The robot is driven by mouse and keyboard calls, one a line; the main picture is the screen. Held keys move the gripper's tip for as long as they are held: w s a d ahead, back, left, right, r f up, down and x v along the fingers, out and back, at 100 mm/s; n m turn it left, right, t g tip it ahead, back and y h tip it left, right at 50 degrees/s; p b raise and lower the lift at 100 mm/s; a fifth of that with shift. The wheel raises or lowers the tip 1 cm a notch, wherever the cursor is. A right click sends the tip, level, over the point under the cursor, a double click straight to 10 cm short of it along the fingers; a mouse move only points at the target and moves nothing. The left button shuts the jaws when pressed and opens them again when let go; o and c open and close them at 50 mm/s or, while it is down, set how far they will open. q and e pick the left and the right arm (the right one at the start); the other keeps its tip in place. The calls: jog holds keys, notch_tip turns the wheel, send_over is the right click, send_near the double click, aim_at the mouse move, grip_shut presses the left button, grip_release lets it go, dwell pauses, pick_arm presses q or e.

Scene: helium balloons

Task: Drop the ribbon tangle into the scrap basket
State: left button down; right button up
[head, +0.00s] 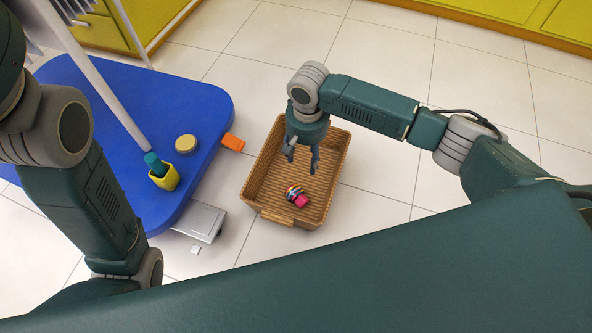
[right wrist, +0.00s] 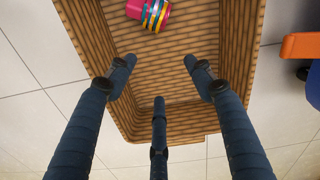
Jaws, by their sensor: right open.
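The scrap basket (head: 248,191) is a brown woven rectangular tray standing on the floor. The ribbon tangle (head: 299,196), a small bundle of pink, blue, yellow and white bands, lies inside it at the near end. In the right wrist view the tangle (right wrist: 150,12) lies at the top of the picture on the basket floor (right wrist: 170,60). My right gripper (head: 300,163) hangs over the basket, fingers spread and empty, apart from the tangle. Its fingers also show in the right wrist view (right wrist: 160,85). My left arm comes in from the left, but its gripper is not visible.
A blue platform (head: 185,105) to the left carries a round tan-lidded item (head: 186,143) and a yellow cup (head: 166,180) with a teal thing in it. An orange piece (head: 233,142) juts from its edge. A grey box (head: 201,222) is by the platform. Tiled floor right of the basket is clear.

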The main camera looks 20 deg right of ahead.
notch_tip(320, 180, up, 12)
dwell(0.4)
dwell(0.3)
